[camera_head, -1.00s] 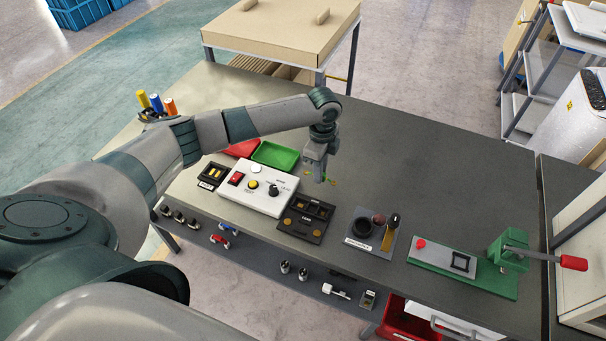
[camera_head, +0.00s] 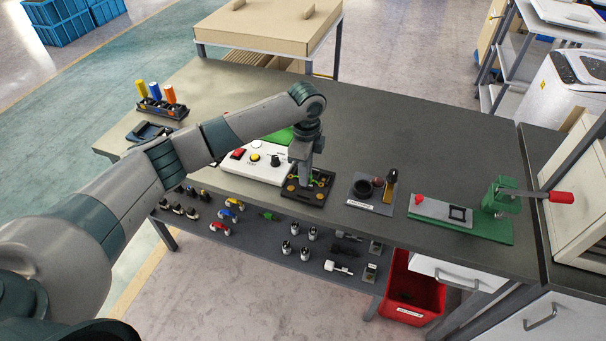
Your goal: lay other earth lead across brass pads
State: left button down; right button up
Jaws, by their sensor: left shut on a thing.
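My left gripper (camera_head: 303,178) points down over the black block (camera_head: 307,196) on the workbench. It is shut on a small green-yellow piece that looks like the earth lead (camera_head: 312,180). The lead sits low over the block; I cannot tell whether it touches. Round brass pads (camera_head: 291,188) show at the block's front, one to each side; the gripper hides part of the block's back. A second earth lead cannot be made out. My right gripper is not in view.
A white tester box (camera_head: 262,172) with a red switch stands just left of the block. A green tray (camera_head: 278,136) lies behind, partly hidden by my arm. To the right are a dark stand (camera_head: 372,190) and a green press (camera_head: 500,200). The back of the bench (camera_head: 400,130) is clear.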

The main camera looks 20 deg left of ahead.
pick_arm(q)
jog(key=shift+f, duration=0.15)
jog(key=shift+f+b, duration=0.75)
jog(key=shift+b, duration=0.4)
jog(key=shift+f, duration=0.6)
jog(key=shift+p, duration=0.65)
jog(key=shift+f+p, duration=0.2)
jog(key=shift+p, duration=0.1)
jog(key=shift+f, duration=0.25)
dwell(0.9)
